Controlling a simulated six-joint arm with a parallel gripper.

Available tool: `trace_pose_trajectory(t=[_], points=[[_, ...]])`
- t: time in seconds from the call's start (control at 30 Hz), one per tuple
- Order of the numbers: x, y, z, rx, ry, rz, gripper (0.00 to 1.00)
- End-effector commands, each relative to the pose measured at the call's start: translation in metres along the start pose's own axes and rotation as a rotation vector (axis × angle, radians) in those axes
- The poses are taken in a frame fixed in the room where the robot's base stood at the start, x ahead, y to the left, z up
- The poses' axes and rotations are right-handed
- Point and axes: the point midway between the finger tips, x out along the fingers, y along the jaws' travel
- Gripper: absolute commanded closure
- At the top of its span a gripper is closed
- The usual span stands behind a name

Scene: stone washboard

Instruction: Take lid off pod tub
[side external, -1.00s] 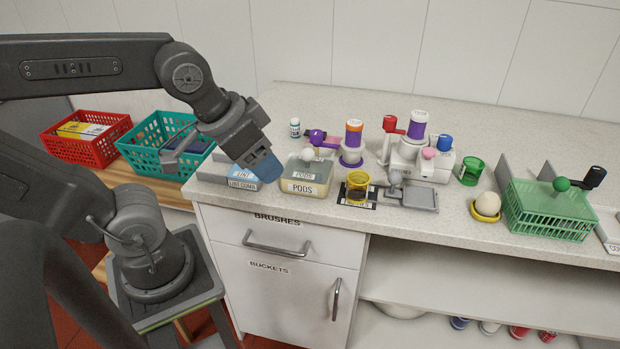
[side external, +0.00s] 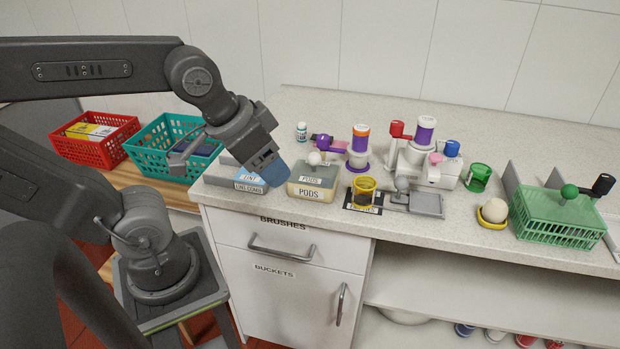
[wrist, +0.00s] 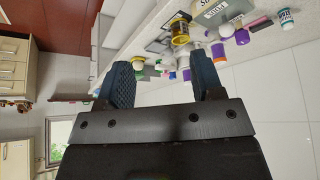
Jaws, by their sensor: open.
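The pod tub (side external: 312,192) is a pale yellowish box labelled PODS near the counter's front edge in the side view. Its grey lid (side external: 308,173) sits on top and carries a small white ball knob (side external: 315,158). My gripper (side external: 268,170) is just left of the tub, above the lint comb stand, tilted downward and apart from the knob. In the wrist view my gripper (wrist: 163,72) has its two dark blue fingers spread with nothing between them.
The lint comb stand (side external: 238,191) is left of the tub. A yellow cup (side external: 363,189) on a dark plate is to its right, and purple and orange items (side external: 360,145) stand behind. A teal basket (side external: 150,150) and red basket (side external: 92,152) are at left.

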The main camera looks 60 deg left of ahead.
Motion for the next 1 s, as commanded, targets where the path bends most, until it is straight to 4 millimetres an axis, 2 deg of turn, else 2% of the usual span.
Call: trace_pose_trajectory(t=[0.1, 0.37, 0.47, 0.6, 0.73, 0.83, 1.0], points=[[0.0, 0.0, 0.0, 0.0, 0.0, 0.0, 0.35], [0.002, -0.004, -0.005, -0.036, -0.005, -0.012, 0.35], [0.009, -0.015, -0.021, -0.158, -0.021, -0.049, 0.35], [0.027, -0.045, -0.055, -0.432, -0.039, -0.136, 0.35], [0.047, -0.075, -0.08, -0.665, -0.039, -0.21, 0.35], [0.058, -0.092, -0.091, -0.79, -0.032, -0.249, 0.35], [0.072, -0.105, -0.098, -0.878, -0.027, -0.276, 0.35]])
